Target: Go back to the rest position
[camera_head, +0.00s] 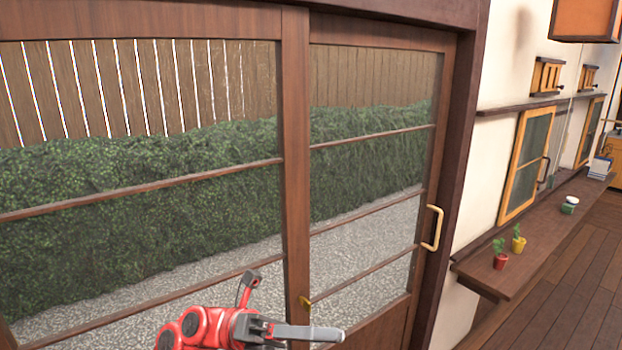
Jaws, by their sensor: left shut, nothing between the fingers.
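My left gripper (312,333) shows at the bottom middle of the head view, on the end of my red and black arm. Its grey fingers are together, point to the right and hold nothing. It is in front of the lower part of a brown wooden sliding door (297,150) with glass panes. My right gripper is not in this view.
A light door handle (433,228) is on the right panel, and a small brass fitting (305,302) is close to my left gripper. A wooden shelf (530,255) on the right holds a red pot (500,262) and a yellow pot (519,244). Wooden floor (575,315) is clear at lower right.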

